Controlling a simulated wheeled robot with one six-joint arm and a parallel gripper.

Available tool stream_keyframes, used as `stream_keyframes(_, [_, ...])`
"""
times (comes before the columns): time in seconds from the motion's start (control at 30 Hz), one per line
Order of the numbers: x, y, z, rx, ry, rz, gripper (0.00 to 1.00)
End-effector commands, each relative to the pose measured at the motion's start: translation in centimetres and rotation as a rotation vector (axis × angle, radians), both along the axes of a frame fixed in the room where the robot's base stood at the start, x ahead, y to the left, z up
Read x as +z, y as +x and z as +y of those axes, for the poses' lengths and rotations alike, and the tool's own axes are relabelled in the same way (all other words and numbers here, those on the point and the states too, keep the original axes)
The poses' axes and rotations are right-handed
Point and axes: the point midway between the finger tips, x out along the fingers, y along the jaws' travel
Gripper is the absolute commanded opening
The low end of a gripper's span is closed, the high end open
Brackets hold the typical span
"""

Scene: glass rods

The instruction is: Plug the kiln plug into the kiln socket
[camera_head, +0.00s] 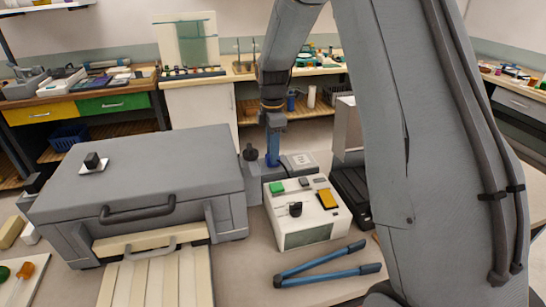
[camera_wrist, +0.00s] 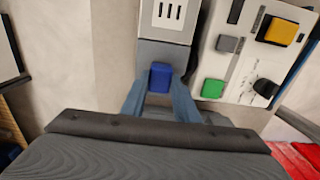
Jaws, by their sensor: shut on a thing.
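My gripper (camera_wrist: 158,96) points down with its blue-grey fingers on either side of a small dark blue block, which looks like the kiln plug (camera_wrist: 160,77). In the head view my gripper (camera_head: 273,150) is over the left part of a low grey box. The kiln socket appears to be this box's white face with dark slots (camera_wrist: 168,14); it also shows in the head view (camera_head: 302,160). In the wrist view the plug lies below the slots, over the grey part. Whether the plug touches the box cannot be told. Its prongs are hidden.
The grey kiln (camera_head: 140,185) with a front handle stands left of my gripper. A white control box (camera_head: 305,222) with green and yellow buttons and a black knob stands in front of the socket. Blue-handled tongs (camera_head: 325,266) lie nearer. My arm hides much of the right side.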

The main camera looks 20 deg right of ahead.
Motion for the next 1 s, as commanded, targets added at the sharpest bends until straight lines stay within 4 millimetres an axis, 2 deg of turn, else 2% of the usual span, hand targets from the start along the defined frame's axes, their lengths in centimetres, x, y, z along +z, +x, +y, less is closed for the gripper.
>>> stream_keyframes(0.17, [1.4, 0.2, 0.0, 0.0, 0.0, -0.004, 0.08])
stream_keyframes(0.5, [7.6, 0.2, 0.0, 0.0, 0.0, -0.005, 0.08])
stream_keyframes(0.6, [8.9, 0.1, 0.0, 0.0, 0.0, -0.002, 0.08])
stream_keyframes(0.77, [9.9, 0.1, 0.0, 0.0, 0.0, -0.001, 0.08])
stream_keyframes(1.0, [10.1, 0.0, 0.0, 0.0, 0.0, 0.0, 0.08])
